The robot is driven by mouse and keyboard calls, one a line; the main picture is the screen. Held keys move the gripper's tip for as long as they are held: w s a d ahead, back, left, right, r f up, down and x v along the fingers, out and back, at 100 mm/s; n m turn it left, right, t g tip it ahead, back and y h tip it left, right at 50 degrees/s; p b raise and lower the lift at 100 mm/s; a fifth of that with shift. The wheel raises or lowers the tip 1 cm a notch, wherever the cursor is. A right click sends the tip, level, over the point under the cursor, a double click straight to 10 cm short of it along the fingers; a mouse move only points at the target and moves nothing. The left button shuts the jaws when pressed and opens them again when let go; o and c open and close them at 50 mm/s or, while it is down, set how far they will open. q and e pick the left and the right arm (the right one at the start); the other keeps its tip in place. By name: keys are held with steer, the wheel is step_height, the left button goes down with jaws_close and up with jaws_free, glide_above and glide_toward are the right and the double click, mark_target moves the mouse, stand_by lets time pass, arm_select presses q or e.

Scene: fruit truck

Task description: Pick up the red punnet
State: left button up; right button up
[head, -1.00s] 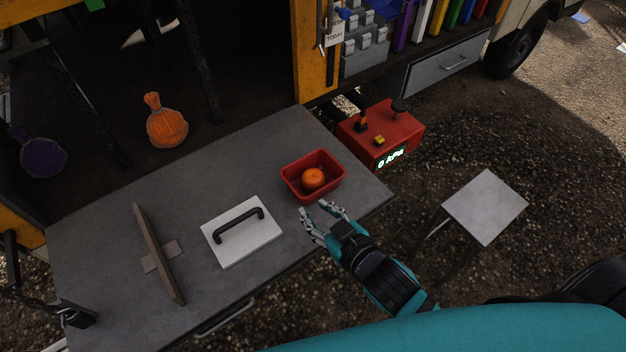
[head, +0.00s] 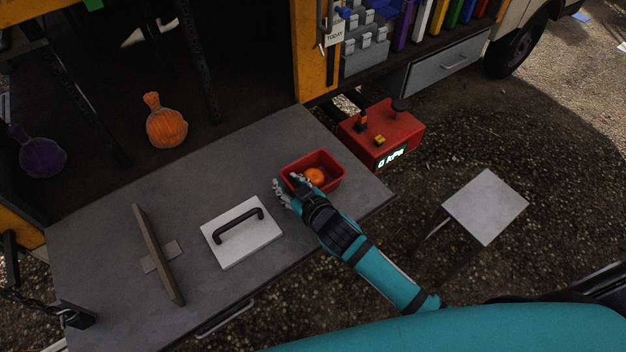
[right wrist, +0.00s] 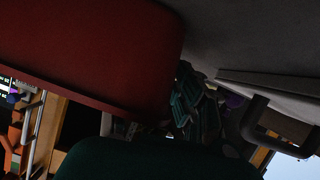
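The red punnet (head: 331,184) stands upright on the grey table near its right end, with an orange fruit (head: 314,176) inside. My right gripper (head: 286,186) is at the punnet's left near corner, with its fingers spread apart. One finger is at the left wall and the other reaches over the rim; I cannot tell whether they touch. In the right wrist view the punnet (right wrist: 90,50) fills the upper left, very close. My left gripper is not in view.
A red box with a lit display (head: 400,135) is beyond the right end. A small stool (head: 486,207) stands at right.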

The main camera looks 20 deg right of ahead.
steer(key=shift+c, duration=0.3)
jaws_close()
stand_by(0.4)
